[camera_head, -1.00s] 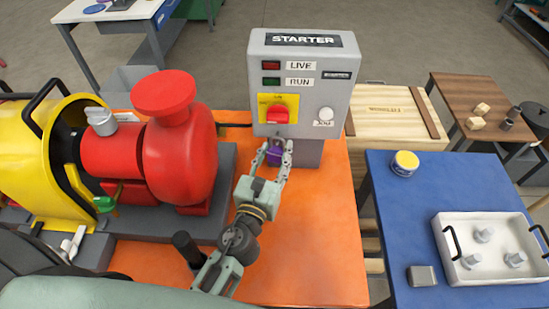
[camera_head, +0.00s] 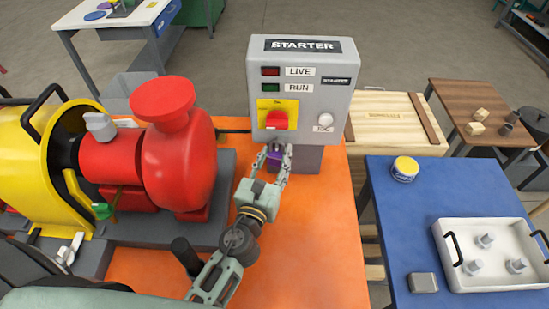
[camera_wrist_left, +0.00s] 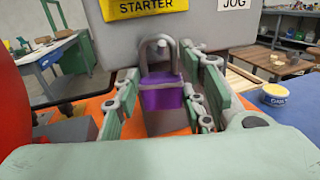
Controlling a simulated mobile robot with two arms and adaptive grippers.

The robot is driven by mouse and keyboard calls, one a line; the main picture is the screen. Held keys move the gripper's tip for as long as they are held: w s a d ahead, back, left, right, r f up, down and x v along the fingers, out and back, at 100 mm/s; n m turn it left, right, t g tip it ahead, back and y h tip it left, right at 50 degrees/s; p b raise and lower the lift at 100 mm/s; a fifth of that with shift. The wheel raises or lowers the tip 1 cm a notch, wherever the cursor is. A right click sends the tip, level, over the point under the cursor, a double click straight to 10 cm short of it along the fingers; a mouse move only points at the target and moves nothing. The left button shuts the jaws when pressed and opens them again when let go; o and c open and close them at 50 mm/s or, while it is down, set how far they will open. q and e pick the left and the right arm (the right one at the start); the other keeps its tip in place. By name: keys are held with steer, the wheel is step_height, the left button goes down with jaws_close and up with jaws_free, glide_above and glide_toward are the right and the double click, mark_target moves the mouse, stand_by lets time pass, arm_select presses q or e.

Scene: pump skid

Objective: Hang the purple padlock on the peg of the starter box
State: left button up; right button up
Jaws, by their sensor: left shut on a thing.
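The purple padlock (camera_wrist_left: 162,95) is upright between the fingers of my left gripper (camera_wrist_left: 160,105), with its grey shackle on top. In the head view the padlock (camera_head: 274,157) is partly hidden by the fingers of my left gripper (camera_head: 271,165), just below the front of the starter box (camera_head: 303,85). The grey starter box has a red switch on a yellow plate. In the left wrist view the shackle overlaps the lower edge of the box. A small grey stub shows at the shackle's top; I cannot tell whether it passes through. My right gripper is not in view.
The red pump (camera_head: 178,155) with its yellow guard (camera_head: 25,150) stands left of my arm on the orange skid (camera_head: 325,250). A blue table (camera_head: 400,235) to the right bears a white tray (camera_head: 505,282) and a yellow-lidded tin (camera_head: 404,169). A wooden crate (camera_head: 385,122) stands behind.

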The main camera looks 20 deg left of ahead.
arm_select(q)
steer(key=o, duration=1.3)
steer(key=shift+o, duration=0.2)
steer(key=s, duration=1.2)
steer(key=shift+d, duration=0.1)
